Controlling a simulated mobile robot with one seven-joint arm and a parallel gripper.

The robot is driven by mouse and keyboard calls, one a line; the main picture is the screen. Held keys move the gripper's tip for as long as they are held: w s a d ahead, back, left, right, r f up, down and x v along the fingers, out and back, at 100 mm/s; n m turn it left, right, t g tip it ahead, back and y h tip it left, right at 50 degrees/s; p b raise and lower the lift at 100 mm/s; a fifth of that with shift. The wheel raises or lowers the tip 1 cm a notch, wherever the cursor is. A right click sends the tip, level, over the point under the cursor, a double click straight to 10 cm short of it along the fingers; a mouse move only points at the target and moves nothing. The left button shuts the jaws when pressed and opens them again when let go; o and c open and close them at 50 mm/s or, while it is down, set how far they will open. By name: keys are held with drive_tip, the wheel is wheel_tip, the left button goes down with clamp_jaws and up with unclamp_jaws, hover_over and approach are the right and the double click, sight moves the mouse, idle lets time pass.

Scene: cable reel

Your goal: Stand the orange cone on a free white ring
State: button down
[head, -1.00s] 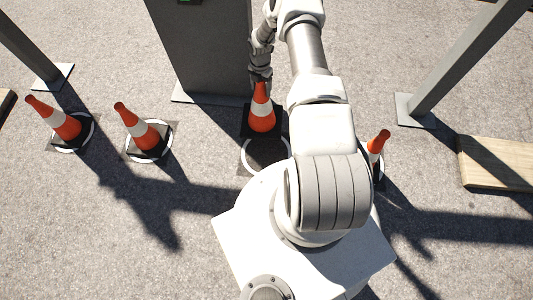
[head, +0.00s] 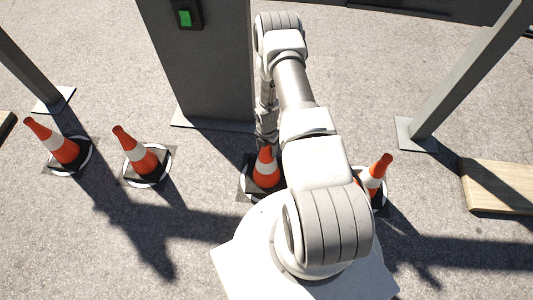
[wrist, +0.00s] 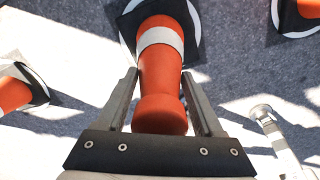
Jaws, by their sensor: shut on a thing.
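The orange cone (head: 266,174) with its white band and dark square base is between the fingers of my gripper (wrist: 160,76), which is shut on its upper part. In the wrist view the cone (wrist: 160,75) points toward the camera. Its base lies over a white ring (head: 243,184), whose edge shows around the base in both views. The cone looks upright. I cannot tell whether its base touches the ground. My arm hides the right side of that ring in the head view.
Two cones (head: 61,150) (head: 140,159) stand on white rings at left. Another cone (head: 377,175) stands on a ring at right, partly behind my arm. A grey cabinet (head: 200,75), posts (head: 455,75) and a wooden beam (head: 500,187) stand around. Pavement between the rings is clear.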

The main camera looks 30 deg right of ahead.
wheel_tip(320, 180, down, 3)
drive_tip(key=shift+f+b, duration=0.1)
drive_tip(key=shift+b, duration=0.5)
unclamp_jaws()
